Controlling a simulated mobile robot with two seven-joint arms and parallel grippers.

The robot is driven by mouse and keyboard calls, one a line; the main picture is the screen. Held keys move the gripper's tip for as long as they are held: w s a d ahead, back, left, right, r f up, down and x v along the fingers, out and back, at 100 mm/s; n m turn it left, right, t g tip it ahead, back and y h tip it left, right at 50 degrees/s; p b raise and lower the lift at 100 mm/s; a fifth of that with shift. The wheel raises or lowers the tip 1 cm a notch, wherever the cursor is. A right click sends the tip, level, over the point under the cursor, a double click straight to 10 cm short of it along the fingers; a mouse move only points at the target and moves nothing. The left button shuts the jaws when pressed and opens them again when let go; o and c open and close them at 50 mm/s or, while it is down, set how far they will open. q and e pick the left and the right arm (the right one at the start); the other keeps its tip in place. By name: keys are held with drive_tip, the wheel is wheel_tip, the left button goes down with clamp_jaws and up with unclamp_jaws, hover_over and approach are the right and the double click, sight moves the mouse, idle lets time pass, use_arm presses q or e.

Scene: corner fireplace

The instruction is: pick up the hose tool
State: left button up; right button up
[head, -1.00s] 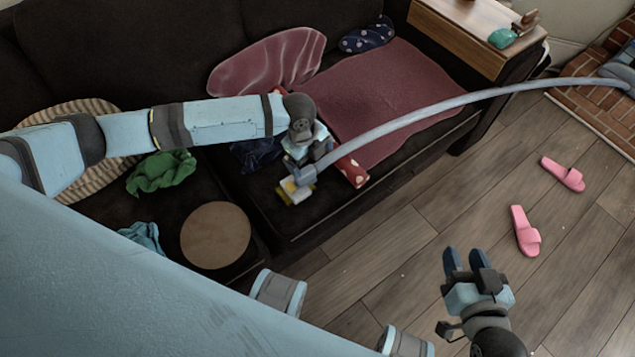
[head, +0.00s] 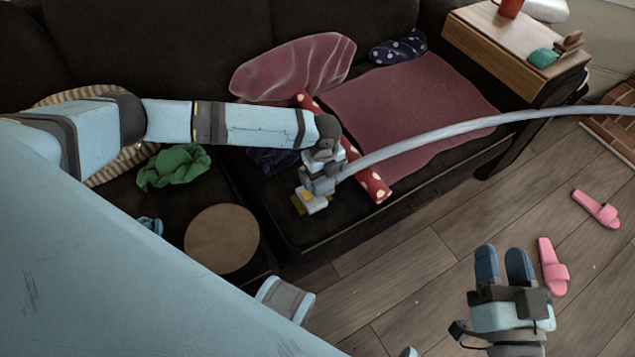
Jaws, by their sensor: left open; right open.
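The hose tool is a long grey hose (head: 440,136) with a pale and yellowish head (head: 312,201) at its near end, over the front of the dark sofa seat. My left gripper (head: 318,185) is at this head end, its fingers close around or against it. The fingers are small and partly hidden, so I cannot tell whether they touch the tool. The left gripper is open. My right gripper (head: 503,264) is open and empty, above the wooden floor at the lower right, apart from the hose.
A red dotted roll (head: 374,183) lies just right of the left gripper. A green cloth (head: 174,166) and a round tan disc (head: 221,239) are on the sofa at left. Pink slippers (head: 553,266) lie on the floor.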

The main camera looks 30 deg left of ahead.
sight(323, 180)
use_arm(q)
wheel_tip(323, 180, down, 3)
drive_tip(key=shift+s+f+b, duration=0.1)
drive_tip(key=shift+b, duration=0.45)
drive_tip(key=shift+d+f, duration=0.1)
drive_tip(key=shift+f, duration=0.25)
drive_tip(key=c, duration=1.2)
use_arm(e)
drive_tip(key=r, duration=0.1)
drive_tip(key=a+r+t+y, duration=0.1)
drive_tip(key=r, duration=0.1)
drive_tip(key=shift+s+t, duration=0.15)
drive_tip(key=shift+t, duration=0.15)
use_arm(q)
drive_tip(key=shift+r, duration=0.1)
use_arm(e)
drive_tip(key=shift+r, duration=0.1)
use_arm(q)
drive_tip(key=shift+r, duration=0.25)
wheel_tip(323, 180, up, 19)
drive_tip(key=p, duration=0.6)
drive_tip(key=shift+r, duration=0.2)
use_arm(e)
drive_tip(key=s+d+f+g+h, duration=0.1)
drive_tip(key=d+f+g+h, duration=0.1)
drive_tip(key=f, duration=0.4)
drive_tip(key=d+f+g+h, duration=0.2)
drive_tip(key=f+g, duration=0.1)
drive_tip(key=f, duration=0.2)
drive_tip(key=shift+s+d+f+g, duration=0.4)
